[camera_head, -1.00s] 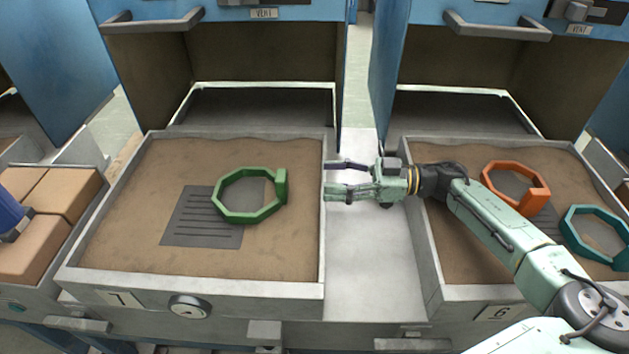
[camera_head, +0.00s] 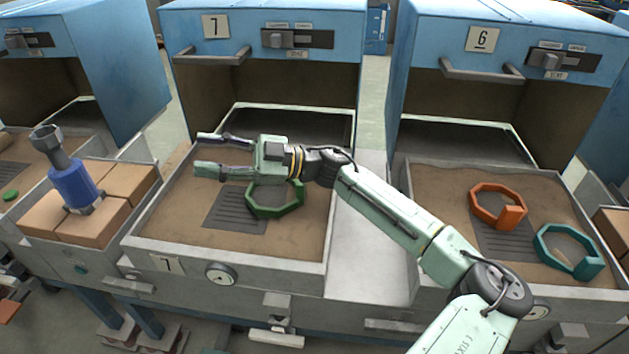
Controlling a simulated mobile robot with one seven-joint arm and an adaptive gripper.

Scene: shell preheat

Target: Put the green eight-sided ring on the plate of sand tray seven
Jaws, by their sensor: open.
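The green eight-sided ring (camera_head: 275,212) lies in sand tray seven (camera_head: 205,262), partly on the dark slotted plate (camera_head: 232,209) and partly on the sand to its right. My arm and gripper hide the ring's upper part. My gripper (camera_head: 206,155) is open and empty, its two fingers pointing left. In the picture it lies over the back part of tray seven, above and left of the ring. I cannot tell its height over the sand.
Tray six (camera_head: 425,262) holds an orange ring (camera_head: 497,207) and a teal ring (camera_head: 569,252). Left of tray seven stand brick blocks (camera_head: 92,221) with a blue tool (camera_head: 72,188) on them. Blue ovens 7 (camera_head: 345,37) and 6 (camera_head: 590,88) stand behind the trays.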

